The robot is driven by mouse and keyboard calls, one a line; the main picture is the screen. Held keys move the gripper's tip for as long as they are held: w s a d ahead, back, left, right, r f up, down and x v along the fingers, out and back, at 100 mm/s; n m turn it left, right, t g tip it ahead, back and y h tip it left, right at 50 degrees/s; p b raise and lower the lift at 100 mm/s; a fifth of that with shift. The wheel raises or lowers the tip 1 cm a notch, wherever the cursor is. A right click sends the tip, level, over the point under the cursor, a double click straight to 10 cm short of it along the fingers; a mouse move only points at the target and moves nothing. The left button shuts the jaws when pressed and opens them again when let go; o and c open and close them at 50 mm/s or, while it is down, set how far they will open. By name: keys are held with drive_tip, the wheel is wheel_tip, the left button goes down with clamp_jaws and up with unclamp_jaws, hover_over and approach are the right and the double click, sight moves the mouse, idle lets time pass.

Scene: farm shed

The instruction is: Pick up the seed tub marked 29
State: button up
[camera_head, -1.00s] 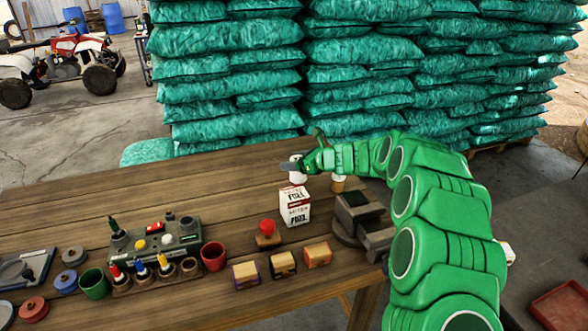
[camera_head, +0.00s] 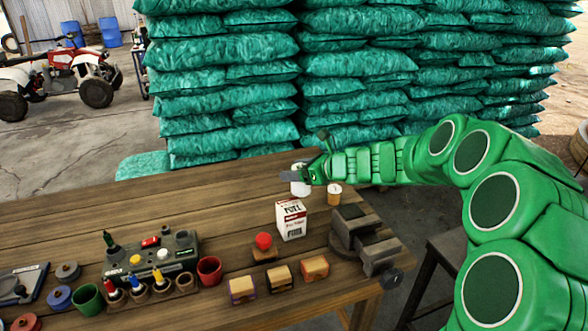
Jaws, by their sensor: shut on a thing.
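My gripper (camera_head: 298,172) is at the far right part of the wooden table (camera_head: 130,220), shut on a small white tub (camera_head: 299,189). Its dark fingers cover the tub's top, and I cannot tell whether the tub touches the table. A second small tub (camera_head: 334,196), orange-brown with a pale top, stands upright just to the right, apart from the gripper. No number can be read on either tub, so I cannot tell which is marked 29.
A white and red carton (camera_head: 291,220) stands in front of the tubs, with a vise (camera_head: 362,238) to its right. A red knob on a block (camera_head: 264,246), several wooden blocks and a grey rack (camera_head: 150,262) are nearer. Stacked green sacks (camera_head: 350,70) rise behind the table.

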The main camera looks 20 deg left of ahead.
drive_tip(key=shift+s+d+r, duration=0.35)
drive_tip(key=shift+s+d, duration=0.15)
drive_tip(key=shift+s, duration=0.15)
drive_tip(key=shift+s+d+r, duration=0.35)
drive_tip(key=shift+s+d, duration=0.15)
drive_tip(key=shift+s, duration=0.15)
